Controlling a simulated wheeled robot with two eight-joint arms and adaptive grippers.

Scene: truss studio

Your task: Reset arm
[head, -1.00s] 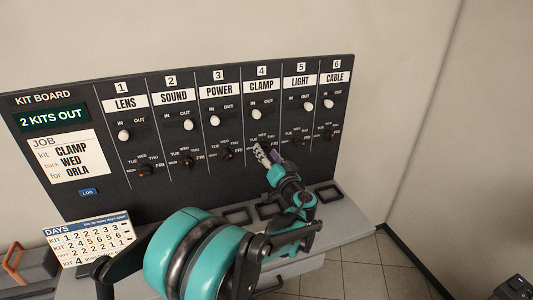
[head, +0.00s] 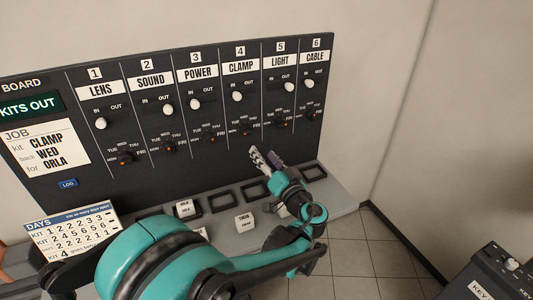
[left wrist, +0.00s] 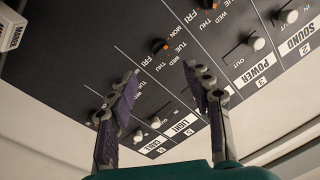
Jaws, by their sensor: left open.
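My left gripper (head: 264,158) is open and empty in the head view, in front of the lower board below the clamp dial (head: 247,130). In the left wrist view the two purple-padded fingers (left wrist: 165,95) stand apart, with the board behind them upside down. The dark kit board (head: 54,83) has columns from LENS to CABLE. The white knobs of SOUND (head: 168,111) and LIGHT (head: 289,87) sit at OUT. The clamp knob (head: 236,97) sits at IN. The job card (head: 46,148) reads CLAMP, WED, ORLA. My right gripper is not in view.
A grey ledge (head: 340,201) with dark-framed slots (head: 223,199) runs under the board. Small white labelled blocks (head: 244,223) lie on it. A days chart (head: 72,232) stands at left. A dark key box (head: 500,262) is at lower right. Tiled floor between is clear.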

